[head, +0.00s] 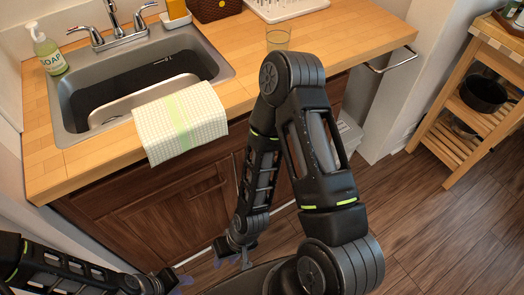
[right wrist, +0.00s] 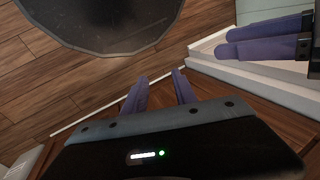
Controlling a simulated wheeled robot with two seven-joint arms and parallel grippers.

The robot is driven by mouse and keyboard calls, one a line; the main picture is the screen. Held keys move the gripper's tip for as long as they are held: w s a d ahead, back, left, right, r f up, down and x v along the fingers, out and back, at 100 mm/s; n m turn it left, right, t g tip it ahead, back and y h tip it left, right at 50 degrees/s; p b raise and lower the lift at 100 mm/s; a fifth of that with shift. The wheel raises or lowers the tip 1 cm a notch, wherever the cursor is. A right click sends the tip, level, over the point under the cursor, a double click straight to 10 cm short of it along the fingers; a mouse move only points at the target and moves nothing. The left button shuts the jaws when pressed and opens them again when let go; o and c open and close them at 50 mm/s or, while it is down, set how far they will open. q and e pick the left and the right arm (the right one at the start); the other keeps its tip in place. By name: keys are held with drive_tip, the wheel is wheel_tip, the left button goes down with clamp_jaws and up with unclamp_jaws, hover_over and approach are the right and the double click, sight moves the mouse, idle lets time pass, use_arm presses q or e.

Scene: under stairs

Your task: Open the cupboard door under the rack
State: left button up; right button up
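The white rack (head: 285,8) stands on the counter at the top of the head view. Below the counter front are dark brown wooden cupboard doors. The door (head: 285,190) on the rack's side is largely hidden behind my right arm, and it looks closed. My right gripper (head: 228,262) is low in front of the cupboard, mostly hidden in the head view. In the right wrist view its purple fingers (right wrist: 160,92) stand apart with nothing held between them. My left gripper (head: 180,284) is at the bottom edge; its fingers (right wrist: 268,38) lie side by side in the right wrist view, any gap unclear.
A sink (head: 75,95) with a checked towel (head: 180,122) over its front edge is in the counter. A metal rail (head: 392,62) sticks out at the counter's end. A wooden shelf (head: 462,110) stands right. Floor is clear between.

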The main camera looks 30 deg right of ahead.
drive_tip(key=w+d+r+n+t+b, duration=0.25)
drive_tip(key=w+d+n+b, duration=0.25)
drive_tip(key=w+d+n, duration=0.75)
drive_tip(key=w+d+r+n+h+b, duration=0.2)
drive_tip(key=d+r, duration=0.3)
drive_tip(key=d, duration=0.4)
drive_tip(key=w+d+r+n+h+b, duration=0.1)
drive_tip(key=w+d+r+n, duration=0.3)
drive_tip(key=d, duration=0.6)
wheel_tip(320, 180, up, 2)
drive_tip(key=shift+d+r+n+g+h+b, duration=0.1)
drive_tip(key=shift+d+n+g+h+b, duration=0.15)
drive_tip(key=shift+n+g+h+b, duration=0.25)
drive_tip(key=shift+w, duration=0.1)
drive_tip(key=f, duration=0.2)
drive_tip(key=w+f, duration=0.1)
drive_tip(key=f, duration=0.4)
drive_tip(key=shift+w+f+b, duration=0.25)
drive_tip(key=shift+f+b, duration=0.1)
drive_tip(key=shift+f, duration=0.05)
